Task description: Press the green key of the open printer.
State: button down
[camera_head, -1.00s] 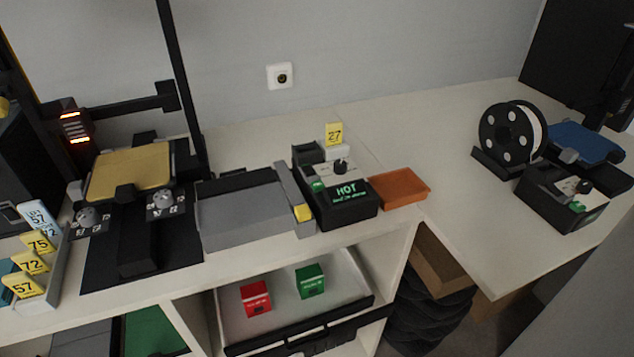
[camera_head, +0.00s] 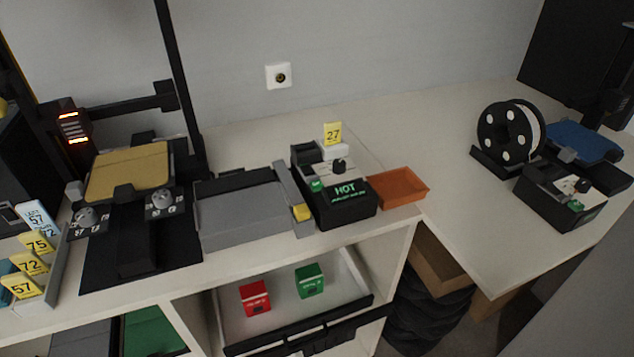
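A printer with a gold bed plate (camera_head: 128,172) and an open black frame stands at the left of the worktop. To its right, past a grey box, a black control box (camera_head: 340,202) has a lit "HOT" display, a black knob and a green key (camera_head: 316,185). At the right, a second black control box (camera_head: 560,199) with a green key (camera_head: 575,205) stands in front of a blue plate (camera_head: 584,142). I cannot tell from the picture which box belongs to which printer. My gripper is not in view.
A grey box (camera_head: 240,216) and an orange tray (camera_head: 397,187) flank the "HOT" box. A filament spool (camera_head: 506,135) stands near the right box. Numbered yellow cards (camera_head: 30,262) are at far left. Red (camera_head: 254,297) and green (camera_head: 310,281) cartons sit on the lower shelf. The worktop between is clear.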

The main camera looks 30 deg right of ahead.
aim_at(316, 185)
jog(key=z, duration=2.1)
jog(key=k+j, duration=0.1)
jog(key=j, duration=0.3)
jog(key=k+j, duration=0.1)
jog(key=j, duration=0.35)
jog(key=k+j, duration=0.1)
jog(key=j, duration=0.3)
